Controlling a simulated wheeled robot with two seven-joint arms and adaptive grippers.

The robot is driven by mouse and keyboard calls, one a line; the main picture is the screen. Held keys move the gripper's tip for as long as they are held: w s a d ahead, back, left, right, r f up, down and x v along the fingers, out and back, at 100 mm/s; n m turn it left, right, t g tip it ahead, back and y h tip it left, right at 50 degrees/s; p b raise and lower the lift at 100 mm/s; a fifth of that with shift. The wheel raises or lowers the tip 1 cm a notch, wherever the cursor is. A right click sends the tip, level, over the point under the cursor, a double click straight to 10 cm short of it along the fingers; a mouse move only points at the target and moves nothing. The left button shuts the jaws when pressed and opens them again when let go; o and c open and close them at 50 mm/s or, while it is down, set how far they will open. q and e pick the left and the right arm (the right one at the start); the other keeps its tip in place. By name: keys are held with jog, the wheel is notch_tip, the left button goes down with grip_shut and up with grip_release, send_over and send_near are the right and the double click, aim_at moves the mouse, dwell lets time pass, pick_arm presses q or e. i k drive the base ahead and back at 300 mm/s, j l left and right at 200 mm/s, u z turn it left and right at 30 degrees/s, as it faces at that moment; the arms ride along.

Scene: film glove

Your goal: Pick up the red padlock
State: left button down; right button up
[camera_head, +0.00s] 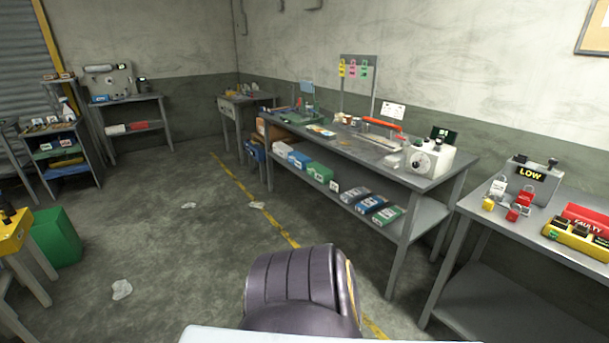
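A small red padlock (514,212) lies near the left end of the grey right-hand table (560,259). Another red piece (525,198) is right behind it; I cannot tell whether it is a second padlock or part of the same one. A yellow padlock (488,204) is to its left, and a white padlock (498,187) stands behind them. Neither of my grippers is in view, so I cannot see what they hold.
A grey box marked LOW (531,174) stands behind the padlocks. A red FAULTY bin (587,217) and a yellow unit (577,239) are to the right. A long workbench (430,178) stands to the left, with a white dial box (429,157). Open floor (160,230) lies at left.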

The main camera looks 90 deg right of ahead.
aim_at(513, 215)
jog(key=z, duration=4.35)
